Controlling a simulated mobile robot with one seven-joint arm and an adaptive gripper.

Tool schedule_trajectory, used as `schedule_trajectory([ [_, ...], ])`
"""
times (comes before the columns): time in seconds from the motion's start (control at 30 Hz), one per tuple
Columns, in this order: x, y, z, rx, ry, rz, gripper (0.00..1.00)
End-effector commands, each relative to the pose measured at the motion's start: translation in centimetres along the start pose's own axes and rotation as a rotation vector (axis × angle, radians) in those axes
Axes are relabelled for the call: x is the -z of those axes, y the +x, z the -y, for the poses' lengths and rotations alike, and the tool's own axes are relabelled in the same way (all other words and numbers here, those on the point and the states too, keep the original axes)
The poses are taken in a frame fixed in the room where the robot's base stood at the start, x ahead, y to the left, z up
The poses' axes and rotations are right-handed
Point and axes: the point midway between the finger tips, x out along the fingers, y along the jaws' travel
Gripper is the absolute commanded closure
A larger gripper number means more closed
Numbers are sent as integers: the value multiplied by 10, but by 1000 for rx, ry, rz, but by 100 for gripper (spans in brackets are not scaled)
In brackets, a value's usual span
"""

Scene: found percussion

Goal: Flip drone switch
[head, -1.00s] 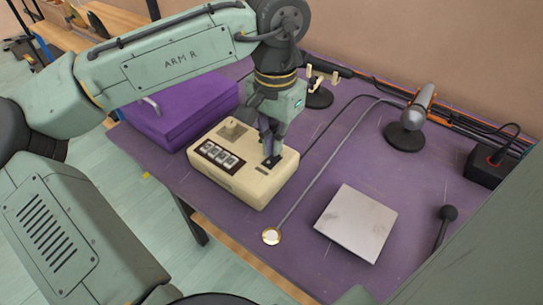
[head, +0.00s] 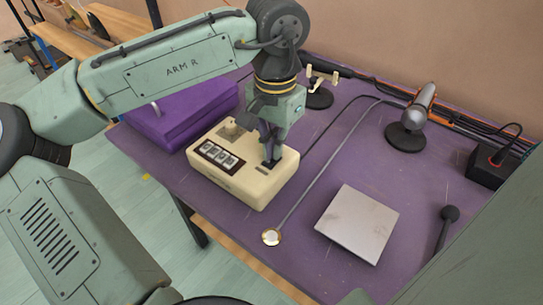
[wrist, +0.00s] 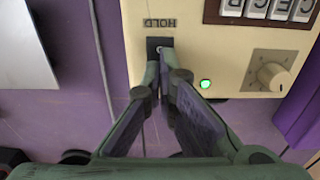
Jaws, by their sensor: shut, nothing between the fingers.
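The cream drone box (head: 240,188) sits near the table's front edge. In the wrist view its face (wrist: 215,42) carries a dark switch plate (wrist: 155,43) beside the label HOLD, with a small metal part of the switch showing. A green light (wrist: 206,84) glows on the box, near a knob (wrist: 270,76). My gripper (head: 270,162) points down over the right end of the box. In the wrist view my gripper (wrist: 168,68) is shut and empty, its tips right at the plate. They partly cover the switch, so contact and lever position cannot be told.
A purple case (head: 180,110) stands left of the box. A silver microphone (head: 420,107) and a black box (head: 490,163) stand farther back. Purple table surface lies clear between them.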

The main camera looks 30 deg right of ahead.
Motion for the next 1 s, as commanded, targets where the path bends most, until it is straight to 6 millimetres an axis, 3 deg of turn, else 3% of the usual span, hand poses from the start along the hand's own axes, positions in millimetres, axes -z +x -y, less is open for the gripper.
schedule_trajectory([
  [0.17, -1, -4, 0, -2, 1, 4, 100],
  [1.0, 0, -69, -1, -2, 1, 2, 100],
])
